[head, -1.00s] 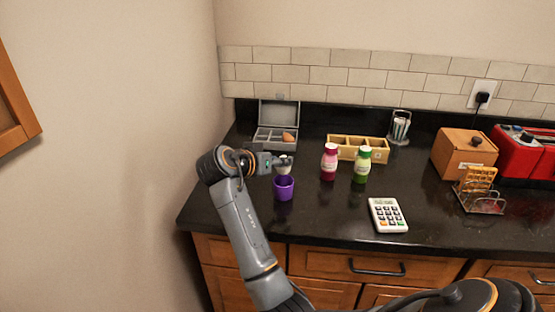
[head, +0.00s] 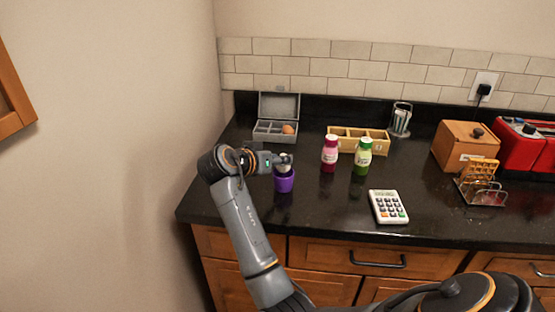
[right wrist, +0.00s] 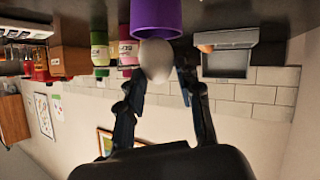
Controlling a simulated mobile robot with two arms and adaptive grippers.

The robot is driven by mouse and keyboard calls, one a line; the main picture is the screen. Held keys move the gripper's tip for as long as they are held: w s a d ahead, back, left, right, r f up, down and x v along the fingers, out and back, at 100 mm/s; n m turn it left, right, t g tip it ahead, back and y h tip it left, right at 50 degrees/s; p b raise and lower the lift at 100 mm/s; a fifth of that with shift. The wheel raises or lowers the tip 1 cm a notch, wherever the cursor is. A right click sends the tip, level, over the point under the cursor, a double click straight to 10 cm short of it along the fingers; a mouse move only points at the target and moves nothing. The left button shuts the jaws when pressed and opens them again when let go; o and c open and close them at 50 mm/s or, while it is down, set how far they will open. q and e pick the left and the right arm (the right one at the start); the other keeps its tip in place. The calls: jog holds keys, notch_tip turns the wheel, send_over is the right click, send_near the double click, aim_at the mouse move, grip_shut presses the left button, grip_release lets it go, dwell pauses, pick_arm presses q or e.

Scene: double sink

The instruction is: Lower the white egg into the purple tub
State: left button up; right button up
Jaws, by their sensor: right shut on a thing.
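The white egg (right wrist: 156,60) is held between the two fingers of my right gripper (head: 285,162). In the right wrist view, which is upside down, the purple tub (right wrist: 156,18) lies just beyond the egg, and the egg overlaps its edge. In the head view the purple tub (head: 284,184) stands on the dark counter directly under the gripper. The fingers and egg hide part of its mouth, so I cannot tell whether the egg is inside the rim. My left gripper is not in view.
An open grey box (head: 275,137) with a brown egg (head: 288,128) stands behind. A calculator (head: 388,207) lies front right. The counter before the tub is clear.

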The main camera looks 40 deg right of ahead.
jog(key=shift+f+b, duration=0.75)
jog(key=shift+f, duration=0.5)
dwell(0.4)
jog(key=o, duration=0.9)
jog(key=v, duration=0.7)
jog(key=shift+a+r, duration=0.1)
jog(key=shift+a, duration=0.15)
